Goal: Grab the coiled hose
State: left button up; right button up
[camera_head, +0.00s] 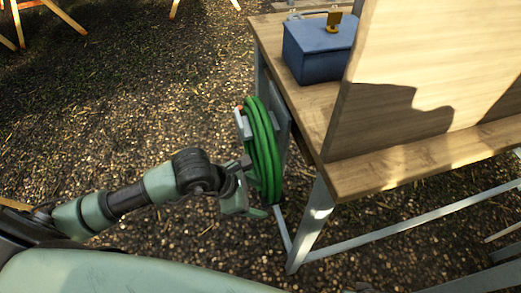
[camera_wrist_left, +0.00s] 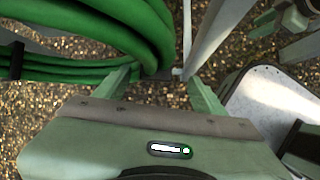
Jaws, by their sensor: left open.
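The coiled green hose (camera_head: 262,150) hangs in upright loops on a grey holder at the left end of the wooden workbench. In the left wrist view the hose (camera_wrist_left: 100,22) fills the upper left, its loops close to the left finger. My left gripper (camera_head: 250,188) is at the lower part of the coil, on its near left side. In the left wrist view the left gripper (camera_wrist_left: 162,82) has its fingers apart, with the hose's edge near the left finger; I cannot tell whether they touch.
The workbench (camera_head: 358,172) has metal legs and a tall wooden panel (camera_head: 430,75). A blue box (camera_head: 318,48) with a yellow padlock stands on top. A bench leg (camera_head: 312,225) stands just right of the hose. Gravel ground left of the bench is open.

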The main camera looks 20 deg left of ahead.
pick_arm(q)
jog(key=shift+x, duration=1.45)
grip_shut()
jog(key=shift+r, duration=0.1)
pick_arm(e)
jog(key=shift+w+r, duration=0.3)
jog(key=shift+r, duration=0.5)
pick_arm(q)
jog(key=shift+w, duration=0.1)
pick_arm(e)
jog(key=shift+s, duration=0.1)
